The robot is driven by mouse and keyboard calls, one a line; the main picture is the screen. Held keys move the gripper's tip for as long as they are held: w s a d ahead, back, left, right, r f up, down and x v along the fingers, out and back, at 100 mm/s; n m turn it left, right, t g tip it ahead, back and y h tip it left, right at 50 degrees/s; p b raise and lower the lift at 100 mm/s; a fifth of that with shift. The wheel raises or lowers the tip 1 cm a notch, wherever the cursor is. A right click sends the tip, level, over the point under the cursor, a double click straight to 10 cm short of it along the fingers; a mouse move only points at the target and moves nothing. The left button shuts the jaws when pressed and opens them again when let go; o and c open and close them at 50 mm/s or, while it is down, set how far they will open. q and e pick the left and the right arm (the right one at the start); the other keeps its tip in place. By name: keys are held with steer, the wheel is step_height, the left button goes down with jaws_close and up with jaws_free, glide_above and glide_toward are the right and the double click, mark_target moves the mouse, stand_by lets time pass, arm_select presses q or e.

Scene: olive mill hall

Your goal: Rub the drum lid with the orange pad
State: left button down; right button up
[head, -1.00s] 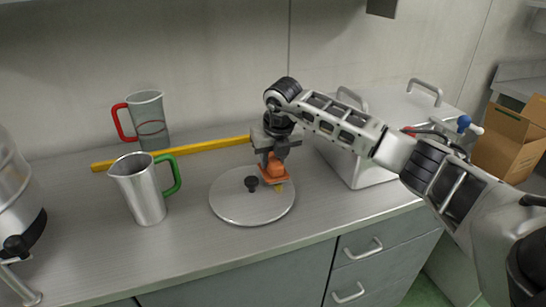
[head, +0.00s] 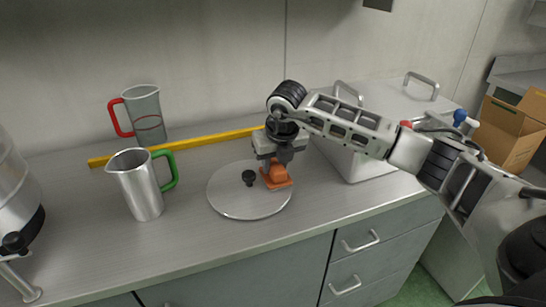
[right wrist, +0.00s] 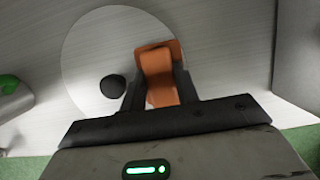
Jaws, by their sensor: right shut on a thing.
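The drum lid (head: 236,204) is a round, flat metal disc with a black knob (head: 248,177) near its middle, lying on the counter. My right gripper (head: 273,163) is shut on the orange pad (head: 276,179), above the lid's right part, to the right of the knob. The pad is at the lid's surface; whether it presses on it I cannot tell. In the right wrist view the pad (right wrist: 158,72) sits between the fingers, with the lid (right wrist: 88,50) behind it. My left gripper is not in view.
A metal jug with a green handle (head: 141,190) stands left of the lid. A lidded metal container (head: 362,165) stands right. The counter's front strip (head: 180,243) is clear.

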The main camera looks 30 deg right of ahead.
mark_target(281, 175)
steer(key=shift+s+a+f, duration=0.1)
steer(key=shift+s+a, duration=0.15)
steer(key=shift+s, duration=0.7)
steer(key=shift+s+a+f, duration=0.1)
steer(key=shift+s+a, duration=0.1)
steer(key=shift+s, duration=0.7)
arm_select(q)
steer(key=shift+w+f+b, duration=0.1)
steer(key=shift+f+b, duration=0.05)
steer(key=shift+b, duration=0.15)
arm_select(e)
steer(key=shift+f, duration=0.1)
arm_select(q)
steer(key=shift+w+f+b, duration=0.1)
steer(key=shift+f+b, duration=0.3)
steer(key=shift+b, duration=0.4)
arm_select(e)
steer(key=shift+w+d+r, duration=0.1)
steer(key=shift+w+d, duration=0.2)
steer(key=shift+w, duration=0.9)
steer(key=shift+w+d+r, duration=0.1)
steer(key=shift+w+d, duration=0.25)
steer(key=shift+w, duration=0.9)
steer(key=shift+w+d, duration=0.3)
steer(key=shift+w, duration=0.9)
steer(key=shift+r, duration=0.1)
